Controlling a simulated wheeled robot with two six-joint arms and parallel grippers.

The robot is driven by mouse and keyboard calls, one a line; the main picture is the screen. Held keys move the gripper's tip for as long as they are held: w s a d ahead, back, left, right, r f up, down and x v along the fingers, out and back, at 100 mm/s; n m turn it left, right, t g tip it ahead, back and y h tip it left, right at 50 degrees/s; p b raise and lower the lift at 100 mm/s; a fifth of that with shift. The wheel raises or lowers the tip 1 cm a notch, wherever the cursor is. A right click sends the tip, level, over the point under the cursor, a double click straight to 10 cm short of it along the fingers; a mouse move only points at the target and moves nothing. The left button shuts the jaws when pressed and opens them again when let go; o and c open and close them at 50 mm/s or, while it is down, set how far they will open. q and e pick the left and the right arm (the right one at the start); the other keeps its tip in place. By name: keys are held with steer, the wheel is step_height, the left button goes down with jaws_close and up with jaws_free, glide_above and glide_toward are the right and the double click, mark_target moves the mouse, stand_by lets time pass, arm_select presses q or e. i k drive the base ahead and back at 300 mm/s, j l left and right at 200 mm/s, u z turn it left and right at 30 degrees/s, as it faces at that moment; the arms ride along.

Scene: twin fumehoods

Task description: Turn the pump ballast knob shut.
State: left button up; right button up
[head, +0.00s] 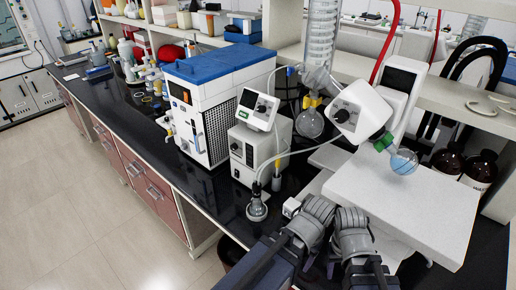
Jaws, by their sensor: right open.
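The white pump (257,153) stands on the dark bench, right of the tall white and blue unit. A small dark knob (236,146) shows on its front, with another small dark fitting below it; I cannot tell which is the ballast knob or how it is turned. A controller with a screen and a dark knob (257,107) sits on top. My right gripper (332,214) is in the lower middle, to the right of and nearer than the pump. Its two grey ribbed fingers are apart with nothing seen between them. My left gripper is not in view.
A glass flask (257,208) with tubing stands in front of the pump, between it and my right gripper. The rotary evaporator (359,110) and a broad white block (405,203) are to the right. The tall white and blue unit (205,115) is left. The floor (95,215) is clear.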

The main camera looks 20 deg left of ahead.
mark_target(234, 147)
steer(key=j+u, duration=0.35)
steer(key=i+j+u, duration=0.15)
steer(key=j+u, duration=0.2)
steer(key=i+j+u, duration=0.1)
steer(key=j+u, duration=0.25)
steer(key=l, duration=0.1)
